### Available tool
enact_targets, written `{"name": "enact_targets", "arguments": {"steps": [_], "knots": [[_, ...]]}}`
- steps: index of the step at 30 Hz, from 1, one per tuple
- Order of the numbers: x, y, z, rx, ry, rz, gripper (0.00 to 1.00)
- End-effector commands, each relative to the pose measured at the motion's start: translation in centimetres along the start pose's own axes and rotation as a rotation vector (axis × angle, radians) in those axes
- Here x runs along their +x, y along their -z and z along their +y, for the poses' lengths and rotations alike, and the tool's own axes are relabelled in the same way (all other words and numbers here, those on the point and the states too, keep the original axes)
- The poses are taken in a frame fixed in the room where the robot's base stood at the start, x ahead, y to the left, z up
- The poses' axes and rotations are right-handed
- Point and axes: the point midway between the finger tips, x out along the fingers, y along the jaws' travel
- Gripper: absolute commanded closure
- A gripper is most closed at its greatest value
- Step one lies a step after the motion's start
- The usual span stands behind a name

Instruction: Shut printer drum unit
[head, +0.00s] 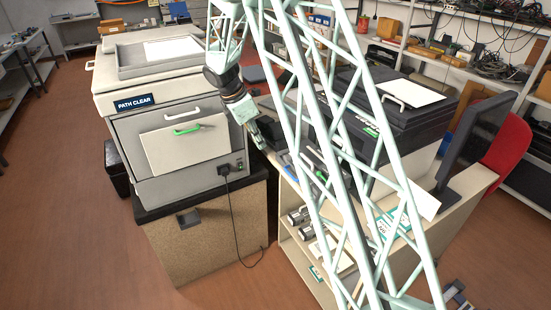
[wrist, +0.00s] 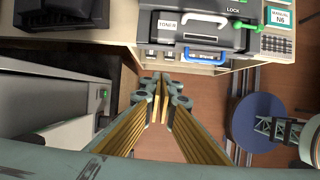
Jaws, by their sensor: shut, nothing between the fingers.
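The dark printer (head: 350,105) stands on the cream bench at right, partly hidden behind my lattice arm. The wrist view shows a dark grey unit (wrist: 188,32) marked TONER and LOCK, with a white handle (wrist: 195,18) and a green lever (wrist: 247,25) at its right. A blue piece (wrist: 205,56) sits at its lower edge. I cannot tell for certain whether this unit is the drum or how far out it is. My gripper (head: 257,142) is shut and empty beside the bench's left end. In the wrist view its fingertips (wrist: 164,84) are below the unit, apart from it.
A beige printer (head: 160,110) marked PATH CLEAR stands at left; its front panel (head: 185,143) has a green handle. A monitor (head: 475,140) and red chair (head: 508,150) are at right. A black cord hangs from the beige printer. The floor at left is clear.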

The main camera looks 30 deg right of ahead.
Motion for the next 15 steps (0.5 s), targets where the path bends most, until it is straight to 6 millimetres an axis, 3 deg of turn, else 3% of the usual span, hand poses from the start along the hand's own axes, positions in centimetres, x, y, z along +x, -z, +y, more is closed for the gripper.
{"name": "enact_targets", "arguments": {"steps": [6, 15], "knots": [[1.7, 0.3, 0.8, -0.040, 0.005, -0.007, 1.00], [1.8, 0.3, 0.8, -0.045, 0.005, -0.007, 1.00]]}}
